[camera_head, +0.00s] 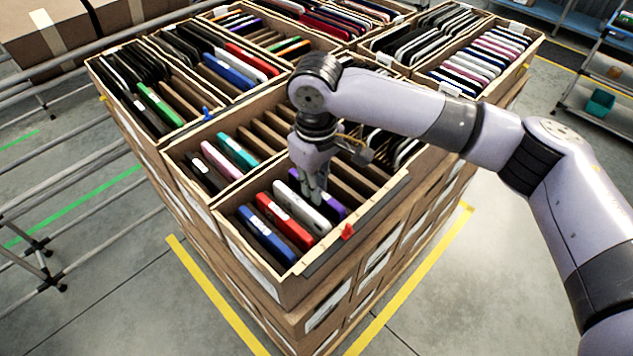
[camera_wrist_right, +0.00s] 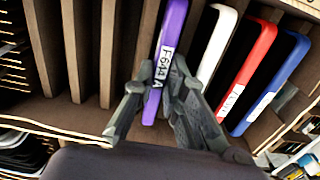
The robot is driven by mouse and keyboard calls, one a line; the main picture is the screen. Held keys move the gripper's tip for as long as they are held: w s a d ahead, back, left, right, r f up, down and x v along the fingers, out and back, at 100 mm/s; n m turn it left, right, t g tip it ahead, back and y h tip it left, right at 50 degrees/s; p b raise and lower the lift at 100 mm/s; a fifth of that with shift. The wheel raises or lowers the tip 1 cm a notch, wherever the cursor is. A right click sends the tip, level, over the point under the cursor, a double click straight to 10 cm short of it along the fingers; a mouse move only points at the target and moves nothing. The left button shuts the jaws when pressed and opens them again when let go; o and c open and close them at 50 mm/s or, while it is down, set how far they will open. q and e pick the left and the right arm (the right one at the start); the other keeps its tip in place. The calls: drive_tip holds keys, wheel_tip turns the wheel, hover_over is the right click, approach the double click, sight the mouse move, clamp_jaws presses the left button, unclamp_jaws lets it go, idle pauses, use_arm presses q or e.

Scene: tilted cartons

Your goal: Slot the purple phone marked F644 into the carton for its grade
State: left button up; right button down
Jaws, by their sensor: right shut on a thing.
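The purple phone (camera_head: 338,212) stands in a slot of the front carton (camera_head: 292,290), beside a white phone (camera_head: 300,210). In the right wrist view the purple phone (camera_wrist_right: 172,35) has a white label reading F644 A. My right gripper (camera_head: 315,196) points down into this carton with its fingers on both sides of the phone; the fingers (camera_wrist_right: 162,82) are shut on it near the label. The phone's lower part is hidden in the carton. My left gripper is not in view.
A red phone (camera_head: 284,220) and a blue phone (camera_head: 266,236) share the front carton; empty slots lie on the purple phone's other side. The front carton has a red clip (camera_head: 347,231). A carton behind has a blue clip (camera_head: 206,113). Several other phone-filled cartons surround them.

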drive_tip(key=c, duration=1.5)
unclamp_jaws()
drive_tip(key=shift+c, duration=0.2)
drive_tip(key=shift+r, duration=0.1)
wheel_tip(320, 180, up, 12)
wheel_tip(320, 180, up, 7)
drive_tip(key=p, duration=0.8)
